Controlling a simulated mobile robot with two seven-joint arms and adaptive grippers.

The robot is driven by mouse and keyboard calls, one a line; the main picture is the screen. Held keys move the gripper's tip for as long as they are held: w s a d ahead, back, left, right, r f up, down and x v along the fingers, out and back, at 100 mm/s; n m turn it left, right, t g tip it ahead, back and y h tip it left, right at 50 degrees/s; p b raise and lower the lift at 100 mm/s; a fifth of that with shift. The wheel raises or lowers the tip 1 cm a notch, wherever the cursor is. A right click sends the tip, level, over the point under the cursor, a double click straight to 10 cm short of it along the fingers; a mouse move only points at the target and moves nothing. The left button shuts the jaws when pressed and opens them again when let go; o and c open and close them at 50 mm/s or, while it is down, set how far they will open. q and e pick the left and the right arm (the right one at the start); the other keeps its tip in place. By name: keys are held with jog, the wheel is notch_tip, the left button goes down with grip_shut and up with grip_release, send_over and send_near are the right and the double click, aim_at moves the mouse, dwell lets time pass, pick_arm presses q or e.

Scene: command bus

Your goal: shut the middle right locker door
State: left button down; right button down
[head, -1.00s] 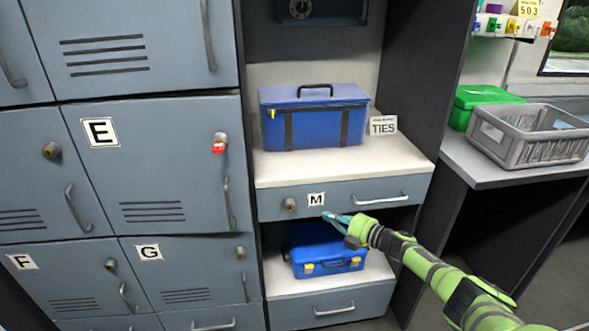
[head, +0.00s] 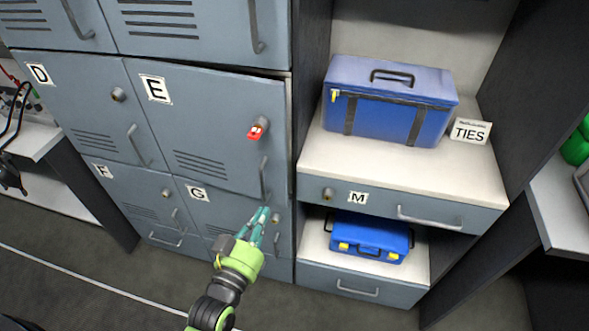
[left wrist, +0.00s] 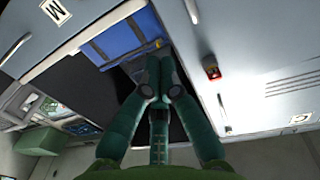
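The middle right locker door, marked E (head: 205,120), is blue-grey with vent slots, a red lock (head: 258,128) and a bar handle. It stands slightly ajar; a dark gap shows along its top and right edges. My left gripper (head: 266,217) is just below the handle's lower end, in front of the door's bottom right corner. Contact cannot be told. In the left wrist view my gripper's teal fingers (left wrist: 161,60) converge with tips together and nothing between them; door E (left wrist: 255,65) with its red lock is on the right. My right gripper is not in view.
Locker doors D (head: 75,105), F (head: 130,190) and G (head: 205,205) surround E and look shut. To the right are drawer M (head: 380,203), a large blue case (head: 385,110) and a smaller blue case (head: 370,237). The floor at lower left is clear.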

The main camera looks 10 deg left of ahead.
pick_arm(q)
jog(key=w, duration=0.4)
jog(key=w+d+p, duration=0.1)
jog(key=w, duration=0.3)
jog(key=w+p, duration=0.1)
jog(key=w, duration=0.3)
jog(key=shift+w+d, duration=0.25)
